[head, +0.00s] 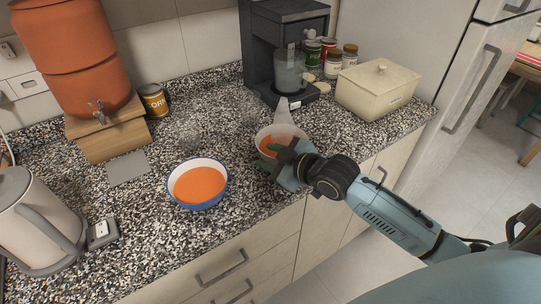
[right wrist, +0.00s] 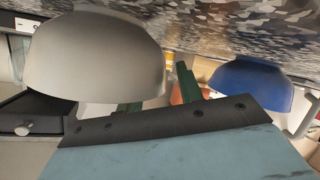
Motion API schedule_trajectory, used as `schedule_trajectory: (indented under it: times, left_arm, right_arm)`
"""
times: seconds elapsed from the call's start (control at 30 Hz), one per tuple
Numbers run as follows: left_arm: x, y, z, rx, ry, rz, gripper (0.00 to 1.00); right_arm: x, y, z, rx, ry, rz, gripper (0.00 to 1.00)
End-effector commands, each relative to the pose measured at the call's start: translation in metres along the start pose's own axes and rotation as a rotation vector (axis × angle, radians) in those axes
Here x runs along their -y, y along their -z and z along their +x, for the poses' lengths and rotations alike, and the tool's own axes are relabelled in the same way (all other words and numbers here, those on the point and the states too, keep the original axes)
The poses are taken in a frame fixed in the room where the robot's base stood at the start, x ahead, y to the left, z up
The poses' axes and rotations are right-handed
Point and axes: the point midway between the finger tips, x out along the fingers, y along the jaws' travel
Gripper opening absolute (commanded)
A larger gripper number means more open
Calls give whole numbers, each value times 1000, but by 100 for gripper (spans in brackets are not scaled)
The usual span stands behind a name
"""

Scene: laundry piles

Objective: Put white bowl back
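The white bowl (head: 262,134) is at the counter's front edge in the head view, with orange contents inside. In the right wrist view, which looks upside down, its pale outer wall (right wrist: 90,58) fills the left side. My right gripper (head: 288,158) is at the bowl's near right side. Its two green fingers (right wrist: 160,94) are spread apart; the bowl hides part of one, and the other shows just beyond the bowl's edge. I cannot tell whether they touch it. A blue bowl with a white inside (head: 210,201) and orange contents stands to the left. My left gripper is not in view.
A pale translucent piece (head: 283,112) rises behind the white bowl. A coffee machine (head: 262,50), jars and a cream box (head: 377,88) stand behind. A kettle (head: 38,225), a small grey device (head: 101,233) and an orange dispenser (head: 75,55) are left. Counter around the blue bowl is mostly clear.

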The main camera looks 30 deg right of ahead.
Motion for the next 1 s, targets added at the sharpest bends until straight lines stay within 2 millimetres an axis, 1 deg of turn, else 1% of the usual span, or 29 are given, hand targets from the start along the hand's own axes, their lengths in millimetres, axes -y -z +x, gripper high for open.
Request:
schedule_trajectory:
  times: [0.33,0.43,0.57,0.8,1.0]
  left_arm:
    - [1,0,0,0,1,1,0]
    - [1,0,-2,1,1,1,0]
    - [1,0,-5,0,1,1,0]
    - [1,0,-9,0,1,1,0]
    - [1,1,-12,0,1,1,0]
  right_arm:
    - [-1,2,-1,0,0,0,39]
    - [-1,2,-9,1,1,0,39]
    - [0,2,-30,3,2,-2,39]
    - [-1,2,-74,3,2,-1,39]
    - [0,2,-103,3,2,0,39]
